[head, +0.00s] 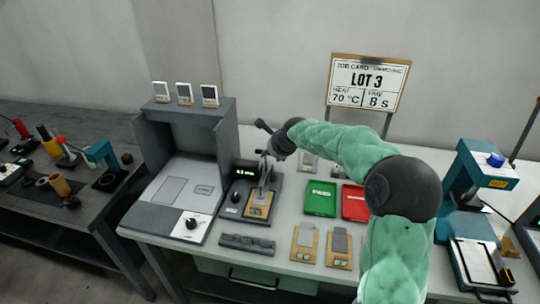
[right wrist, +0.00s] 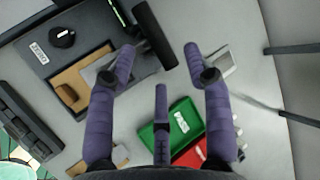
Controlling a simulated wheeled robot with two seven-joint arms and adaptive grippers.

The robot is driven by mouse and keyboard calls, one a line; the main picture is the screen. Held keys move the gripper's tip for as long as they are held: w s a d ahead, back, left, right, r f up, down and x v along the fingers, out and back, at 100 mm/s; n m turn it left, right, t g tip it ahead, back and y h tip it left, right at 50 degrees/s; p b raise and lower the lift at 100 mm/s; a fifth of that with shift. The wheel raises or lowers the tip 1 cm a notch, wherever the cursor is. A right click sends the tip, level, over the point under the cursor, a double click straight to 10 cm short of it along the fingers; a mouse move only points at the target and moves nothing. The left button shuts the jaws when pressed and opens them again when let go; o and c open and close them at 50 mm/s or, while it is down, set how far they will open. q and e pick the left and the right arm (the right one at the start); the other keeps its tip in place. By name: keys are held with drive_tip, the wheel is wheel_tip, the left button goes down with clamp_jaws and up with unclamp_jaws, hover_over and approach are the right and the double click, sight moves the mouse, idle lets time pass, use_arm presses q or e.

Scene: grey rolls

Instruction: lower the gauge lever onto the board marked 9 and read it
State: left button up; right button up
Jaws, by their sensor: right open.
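The gauge (head: 237,207) is a dark base with a lit display (head: 244,173) and a knob; the reading is too small to make out. A tan board with a grey pad (head: 257,206) sits on it, also in the right wrist view (right wrist: 70,78); its mark is not legible. My right gripper (right wrist: 160,52) is open at the lever; the handle lies beside the left finger, partly between the spread fingers, and contact is unclear. My left gripper is not in view.
Two tan boards (head: 304,242) (head: 340,246) lie at the front, beside a dark block (head: 247,243). Green (head: 321,198) and red (head: 354,203) trays lie right of the gauge, near my right arm. A grey hooded station (head: 184,150) stands left, a teal press (head: 478,180) right.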

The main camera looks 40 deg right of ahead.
drive_tip(key=v, duration=0.7)
drive_tip(key=shift+s, duration=0.1)
